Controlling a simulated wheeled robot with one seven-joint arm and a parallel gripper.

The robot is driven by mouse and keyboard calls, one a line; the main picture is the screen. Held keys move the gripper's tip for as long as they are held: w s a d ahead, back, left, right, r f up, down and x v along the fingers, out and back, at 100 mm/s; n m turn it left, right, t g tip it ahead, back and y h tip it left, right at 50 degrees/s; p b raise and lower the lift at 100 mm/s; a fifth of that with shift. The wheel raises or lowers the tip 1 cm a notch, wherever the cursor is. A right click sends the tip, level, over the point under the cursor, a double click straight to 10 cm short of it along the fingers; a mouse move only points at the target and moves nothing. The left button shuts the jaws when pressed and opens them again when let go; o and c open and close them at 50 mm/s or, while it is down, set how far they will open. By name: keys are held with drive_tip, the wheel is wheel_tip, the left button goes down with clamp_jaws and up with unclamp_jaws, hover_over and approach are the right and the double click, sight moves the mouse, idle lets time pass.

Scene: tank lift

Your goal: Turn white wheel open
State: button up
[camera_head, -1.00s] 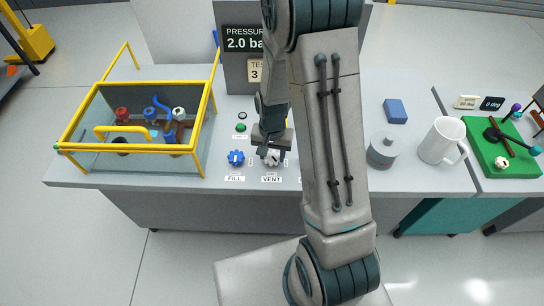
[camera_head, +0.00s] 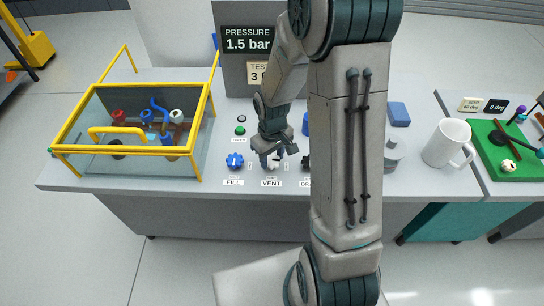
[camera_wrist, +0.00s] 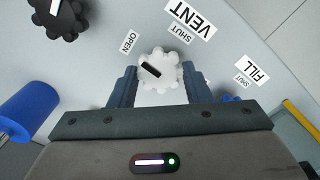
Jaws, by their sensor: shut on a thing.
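The white wheel (camera_wrist: 160,82) is a scalloped knob with a black bar mark on its face, which lies slanted, nearer the OPEN label (camera_wrist: 129,43) than the SHUT label (camera_wrist: 180,33). In the head view the white wheel (camera_head: 273,165) stands above the VENT label (camera_head: 271,183), partly hidden by my gripper. My gripper (camera_wrist: 160,88) is shut on the white wheel, one finger on each side of it. In the head view my gripper (camera_head: 272,158) points down at the wheel.
The blue FILL wheel (camera_head: 234,162) stands close on the left. A black wheel (camera_wrist: 58,17) is on the other side, partly behind my arm in the head view. The pressure display (camera_head: 248,38) reads 1.5 bar. A glass tank (camera_head: 75,155) with yellow edges stands left; a white mug (camera_head: 446,143) right.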

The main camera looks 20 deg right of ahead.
sight(272, 159)
drive_tip(key=shift+n, duration=0.7)
drive_tip(key=o, duration=1)
wheel_tip(272, 159, up, 14)
idle(0.4)
drive_tip(key=s+r+m+t, duration=0.1)
drive_tip(key=s+r+m, duration=0.1)
drive_tip(key=s, duration=0.5)
drive_tip(key=s+r+m+t, duration=0.2)
drive_tip(key=s+r+m, duration=0.1)
drive_tip(key=s, duration=0.4)
drive_tip(key=shift+s+a+r+m, duration=0.15)
drive_tip(key=shift+s+r+m, duration=0.15)
drive_tip(key=shift+r, duration=0.6)
